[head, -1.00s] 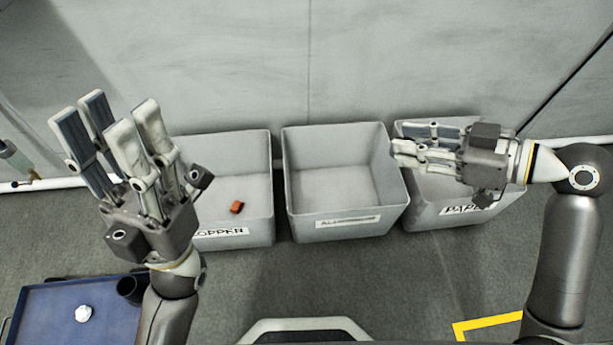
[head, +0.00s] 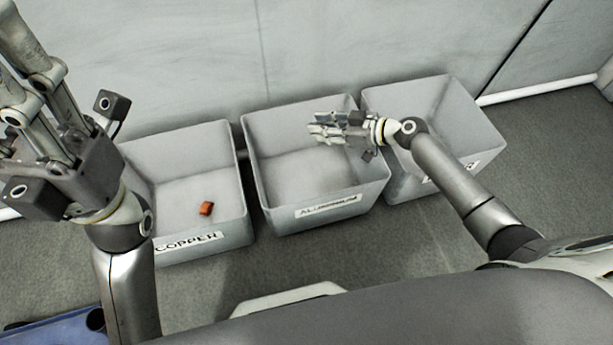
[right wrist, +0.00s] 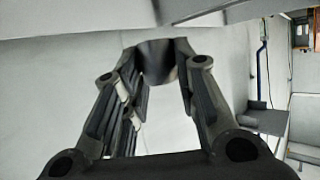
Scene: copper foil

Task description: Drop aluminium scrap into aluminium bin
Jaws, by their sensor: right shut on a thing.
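The aluminium bin (head: 275,200) is the middle grey bin in the head view, its label on the front. My right gripper (head: 318,129) reaches in from the right and is over this bin's right part. In the right wrist view its fingers (right wrist: 157,85) close on a smooth grey piece (right wrist: 158,60), seemingly the aluminium scrap. The fingers hide the piece in the head view. My left gripper (head: 20,60) is at the upper left, fingers apart, its tips partly cut off by the frame, with nothing seen in it.
The copper bin (head: 235,232) stands to the left with a small orange-brown piece (head: 206,208) inside. A third bin (head: 480,140) stands to the right, its label partly hidden by my arm. A wall is behind. A blue tray (head: 50,332) shows at the lower left.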

